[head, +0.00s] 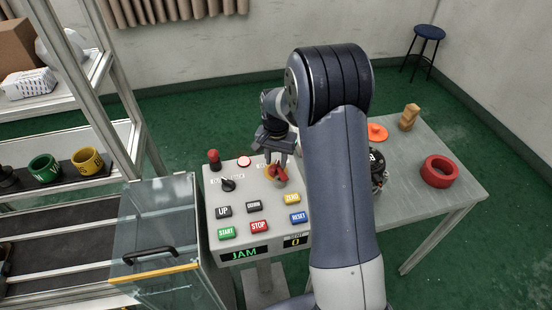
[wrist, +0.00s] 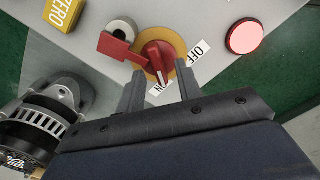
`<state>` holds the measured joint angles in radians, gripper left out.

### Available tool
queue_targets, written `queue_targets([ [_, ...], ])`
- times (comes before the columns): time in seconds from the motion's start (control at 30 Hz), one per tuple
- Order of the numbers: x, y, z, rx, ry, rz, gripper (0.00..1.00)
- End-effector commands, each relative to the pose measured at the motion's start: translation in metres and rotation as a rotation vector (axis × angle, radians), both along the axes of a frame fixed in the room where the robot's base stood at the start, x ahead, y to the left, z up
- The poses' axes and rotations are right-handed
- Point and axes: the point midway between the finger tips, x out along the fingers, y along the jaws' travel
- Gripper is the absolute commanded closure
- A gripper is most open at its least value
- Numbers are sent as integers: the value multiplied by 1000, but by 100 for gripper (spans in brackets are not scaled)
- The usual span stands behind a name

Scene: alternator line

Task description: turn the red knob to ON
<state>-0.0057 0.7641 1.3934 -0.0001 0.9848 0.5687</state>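The red knob (wrist: 156,58) sits on a yellow disc on the grey control panel (head: 243,193). In the wrist view its white pointer mark faces down toward a label that reads ON, partly hidden at the gripper, and away from the OFF label (wrist: 198,52). The red knob (head: 279,174) also shows in the head view, partly covered by my gripper (head: 277,156). In the wrist view my gripper (wrist: 161,78) is open, its two fingers on either side of the knob's lower end. I cannot tell whether either finger touches it.
A red tab (wrist: 117,47) with a round post stands beside the knob. A round pink-red lamp (wrist: 245,37), a black selector (head: 228,185) and several push buttons share the panel. A table (head: 440,150) with a red ring (head: 438,172) stands right of my arm.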

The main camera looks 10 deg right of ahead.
Motion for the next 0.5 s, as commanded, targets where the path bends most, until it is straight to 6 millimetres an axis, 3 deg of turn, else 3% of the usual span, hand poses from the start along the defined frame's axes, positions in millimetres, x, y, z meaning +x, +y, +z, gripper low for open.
queue_targets([
  [0.37,0,0,-8,0,0,0,66],
  [0.5,0,0,-8,-1,-1,0,76],
])
